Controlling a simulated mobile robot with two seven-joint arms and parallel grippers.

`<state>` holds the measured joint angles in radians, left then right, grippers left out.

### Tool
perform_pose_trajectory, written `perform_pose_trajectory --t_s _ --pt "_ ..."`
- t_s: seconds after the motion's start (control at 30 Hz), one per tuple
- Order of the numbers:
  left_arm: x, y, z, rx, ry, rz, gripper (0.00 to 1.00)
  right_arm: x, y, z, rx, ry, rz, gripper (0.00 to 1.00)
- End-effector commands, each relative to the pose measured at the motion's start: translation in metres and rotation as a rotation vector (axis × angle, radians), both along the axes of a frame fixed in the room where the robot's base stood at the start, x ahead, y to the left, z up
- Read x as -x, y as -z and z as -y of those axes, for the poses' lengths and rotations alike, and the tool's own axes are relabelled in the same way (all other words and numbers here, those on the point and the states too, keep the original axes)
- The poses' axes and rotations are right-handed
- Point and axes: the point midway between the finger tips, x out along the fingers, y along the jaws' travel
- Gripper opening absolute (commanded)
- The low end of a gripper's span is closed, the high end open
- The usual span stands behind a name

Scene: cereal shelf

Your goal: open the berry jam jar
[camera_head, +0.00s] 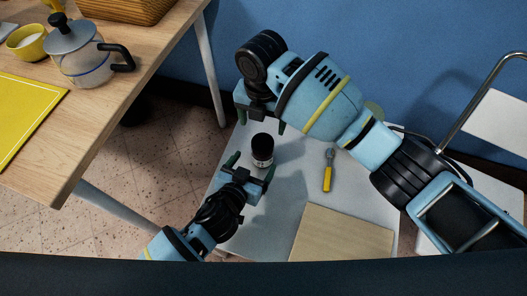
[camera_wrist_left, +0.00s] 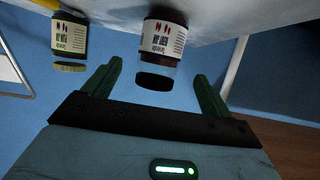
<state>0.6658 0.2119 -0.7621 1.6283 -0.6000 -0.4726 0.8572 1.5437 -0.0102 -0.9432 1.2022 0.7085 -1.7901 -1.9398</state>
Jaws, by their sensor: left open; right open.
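A jar (camera_head: 263,158) with a black lid (camera_head: 262,142) and a white label stands on the white table. The left wrist view shows it inverted, with dark contents, a white label (camera_wrist_left: 164,38) and the dark lid (camera_wrist_left: 153,81); its lettering is too blurred to read surely. My left gripper (camera_head: 251,167) is open, its fingers to either side of the jar's near side in the head view. I cannot tell whether they touch it. My right gripper (camera_head: 261,122) is open and empty, just beyond the lid, pointing towards it.
A second jar (camera_wrist_left: 70,38) with a pale lid shows in the left wrist view. A yellow-handled tool (camera_head: 328,174) and a wooden board (camera_head: 341,235) lie on the white table (camera_head: 290,185). A wooden table (camera_head: 120,115) with a glass pot (camera_head: 88,60) stands at left.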

Motion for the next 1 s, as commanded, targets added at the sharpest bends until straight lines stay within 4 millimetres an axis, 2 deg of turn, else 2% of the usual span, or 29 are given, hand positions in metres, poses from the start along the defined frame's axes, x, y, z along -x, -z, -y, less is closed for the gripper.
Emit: perform_pose_trajectory --t_s 0.6,1.0 --pt "-0.056 0.025 0.025 -0.001 -0.001 0.001 0.84 0.000 0.001 0.000 -0.001 0.002 0.000 0.76" --pt "-0.065 0.029 0.029 0.001 0.001 -0.001 0.84 0.000 0.000 0.000 -0.001 0.002 0.000 0.76"
